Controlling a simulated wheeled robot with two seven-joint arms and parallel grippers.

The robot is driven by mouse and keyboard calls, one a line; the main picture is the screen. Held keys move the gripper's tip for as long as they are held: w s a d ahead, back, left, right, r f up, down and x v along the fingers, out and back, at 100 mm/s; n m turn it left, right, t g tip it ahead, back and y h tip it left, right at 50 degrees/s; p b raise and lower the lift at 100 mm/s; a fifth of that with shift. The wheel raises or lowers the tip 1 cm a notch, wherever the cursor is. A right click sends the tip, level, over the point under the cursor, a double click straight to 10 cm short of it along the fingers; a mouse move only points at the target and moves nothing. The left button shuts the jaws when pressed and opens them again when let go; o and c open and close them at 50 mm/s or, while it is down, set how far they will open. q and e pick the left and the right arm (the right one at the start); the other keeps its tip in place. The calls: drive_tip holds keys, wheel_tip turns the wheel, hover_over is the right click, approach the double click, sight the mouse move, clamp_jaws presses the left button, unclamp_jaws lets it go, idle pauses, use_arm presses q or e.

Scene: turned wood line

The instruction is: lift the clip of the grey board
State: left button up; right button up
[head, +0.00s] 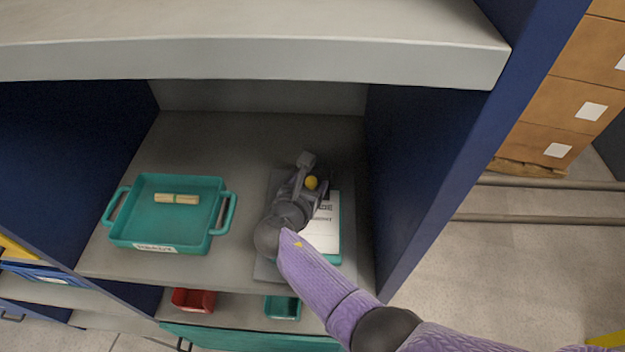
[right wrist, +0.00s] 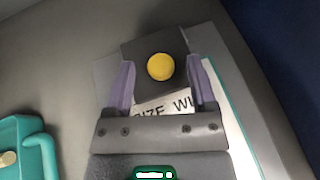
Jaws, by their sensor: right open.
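The grey board (head: 265,270) lies flat on the shelf, mostly hidden under my right arm; its edge also shows in the right wrist view (right wrist: 105,70). Its dark clip with a round yellow knob (right wrist: 161,67) is between the fingers of my right gripper (right wrist: 163,84), which are open with one on each side. The knob also shows in the head view (head: 311,183). A white sheet with black lettering (right wrist: 165,106) shows below the clip. I cannot tell whether the fingers touch the clip. My left gripper is not in view.
A teal board with a white sheet (head: 325,232) lies close on the right. A teal tray (head: 124,229) holding a light wooden piece (head: 176,199) stands left. Blue side walls (head: 420,170) and an upper shelf (head: 250,60) enclose the bay. The shelf between tray and boards is clear.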

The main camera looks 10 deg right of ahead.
clamp_jaws()
idle(1.3)
